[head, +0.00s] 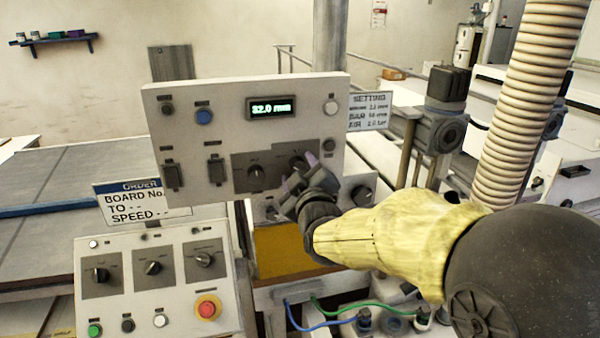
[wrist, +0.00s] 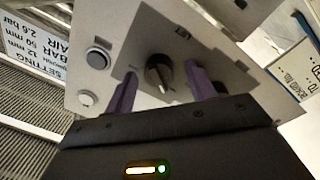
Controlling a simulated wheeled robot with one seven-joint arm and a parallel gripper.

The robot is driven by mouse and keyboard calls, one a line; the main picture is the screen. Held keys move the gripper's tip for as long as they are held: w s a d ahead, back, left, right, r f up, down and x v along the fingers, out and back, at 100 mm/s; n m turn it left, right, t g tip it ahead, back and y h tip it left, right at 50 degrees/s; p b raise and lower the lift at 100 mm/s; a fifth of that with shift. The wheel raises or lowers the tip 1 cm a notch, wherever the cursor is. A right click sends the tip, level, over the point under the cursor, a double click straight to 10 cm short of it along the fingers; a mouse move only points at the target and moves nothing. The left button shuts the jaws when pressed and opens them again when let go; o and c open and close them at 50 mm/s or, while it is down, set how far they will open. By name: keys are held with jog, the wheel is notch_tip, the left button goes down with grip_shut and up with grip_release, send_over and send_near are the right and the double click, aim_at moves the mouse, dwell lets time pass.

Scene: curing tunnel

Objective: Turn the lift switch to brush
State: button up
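A black rotary switch (wrist: 158,72) on the grey upper panel lies between my two purple fingers in the wrist view; its pale pointer mark aims toward the lower right of that picture. My gripper (head: 301,171) is open in front of the panel's right-hand switch, which it largely hides in the head view. The gripper also shows in the wrist view (wrist: 160,84), with a gap between each finger and the switch. Another black rotary switch (head: 256,178) stands to the left on the same dark plate. The small labels are unreadable, so I cannot tell which is the lift switch.
The upper panel carries a green display (head: 269,106) reading 32.0 mm, a blue button (head: 204,116) and a white button (head: 331,107). A lower console (head: 150,270) has several switches and a red stop button (head: 208,308). A ribbed hose (head: 530,95) hangs at right.

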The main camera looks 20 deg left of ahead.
jog(key=shift+s, duration=0.1)
jog(key=r+b+v, duration=0.1)
jog(key=b+v, duration=0.3)
jog(key=v, duration=1.3)
jog(key=shift+f+b, duration=0.35)
jog(key=shift+f, duration=0.1)
jog(key=shift+d, duration=0.1)
jog(key=w+d+f+m+g+h, duration=0.2)
jog(key=d+f+m+g+h, duration=0.1)
jog(key=d+f, duration=0.4)
jog(key=w+d+f+m+g+h, duration=0.2)
jog(key=d+f+m+g+h, duration=0.15)
jog(key=f, duration=0.55)
jog(key=s+d+f+m+g+h+p, duration=0.1)
jog(key=s+d+f+m+g+h, duration=0.1)
jog(key=s+d+f+m+g, duration=0.5)
jog(key=s+d+f+m, duration=0.1)
jog(key=s+d+f, duration=0.1)
jog(key=d+f, duration=0.2)
jog(key=shift+d+f+h+p, duration=0.25)
jog(key=shift+d+h+p, duration=0.1)
jog(key=shift+d, duration=1.4)
